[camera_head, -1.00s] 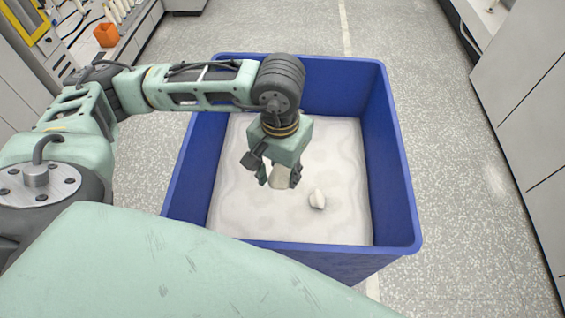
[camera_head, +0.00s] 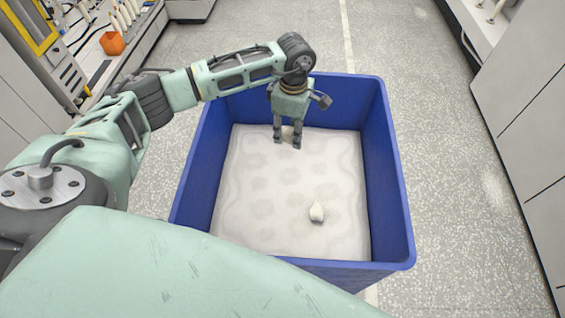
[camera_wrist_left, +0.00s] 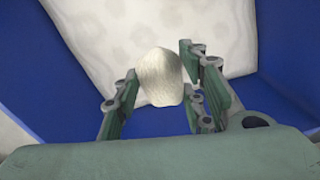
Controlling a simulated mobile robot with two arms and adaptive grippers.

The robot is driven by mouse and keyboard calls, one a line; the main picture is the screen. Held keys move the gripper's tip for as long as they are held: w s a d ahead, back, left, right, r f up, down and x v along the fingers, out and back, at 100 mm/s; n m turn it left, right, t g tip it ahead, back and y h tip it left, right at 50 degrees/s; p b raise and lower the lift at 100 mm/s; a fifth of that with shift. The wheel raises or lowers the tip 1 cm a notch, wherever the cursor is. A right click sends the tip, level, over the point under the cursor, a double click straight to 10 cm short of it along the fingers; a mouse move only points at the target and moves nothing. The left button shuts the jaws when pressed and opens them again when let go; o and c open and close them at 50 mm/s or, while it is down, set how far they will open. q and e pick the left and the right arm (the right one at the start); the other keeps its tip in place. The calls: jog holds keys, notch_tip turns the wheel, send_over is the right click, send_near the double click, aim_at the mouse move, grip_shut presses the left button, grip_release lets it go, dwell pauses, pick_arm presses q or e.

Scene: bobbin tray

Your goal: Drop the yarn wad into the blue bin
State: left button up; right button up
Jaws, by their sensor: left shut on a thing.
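The blue bin (camera_head: 396,180) stands on the floor in front of me, with a pale, bumpy layer covering its bottom. My left gripper (camera_head: 288,144) is over the far part of the bin, pointing down. It is shut on the off-white yarn wad (camera_head: 288,131), mostly hidden behind the fingers in the head view. In the left wrist view the wad (camera_wrist_left: 160,78) shows as a rounded pale lump between the fingers of the left gripper (camera_wrist_left: 160,100). Another small whitish lump (camera_head: 316,212) lies on the bin's bottom, nearer to me. My right gripper is not in view.
Grey cabinets (camera_head: 530,140) line the right side. A bench with an orange container (camera_head: 112,43) and several pale spools (camera_head: 122,20) is at the far left. Speckled floor (camera_head: 440,150) is clear to the right of the bin and beyond it.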

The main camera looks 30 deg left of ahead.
pick_arm(q)
jog(key=shift+w+a+r+n, duration=0.3)
jog(key=shift+w+r+n, duration=0.35)
jog(key=shift+r+n, duration=0.25)
notch_tip(320, 180, down, 5)
jog(key=shift+r+b, duration=0.1)
jog(key=shift+b, duration=1.15)
jog(key=shift+f+b, duration=0.3)
jog(key=shift+f, duration=0.35)
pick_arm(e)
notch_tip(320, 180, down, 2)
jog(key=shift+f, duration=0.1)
pick_arm(q)
jog(key=o, duration=0.8)
jog(key=shift+o, duration=0.2)
jog(key=shift+r, duration=0.1)
notch_tip(320, 180, up, 12)
jog(key=shift+f, duration=0.1)
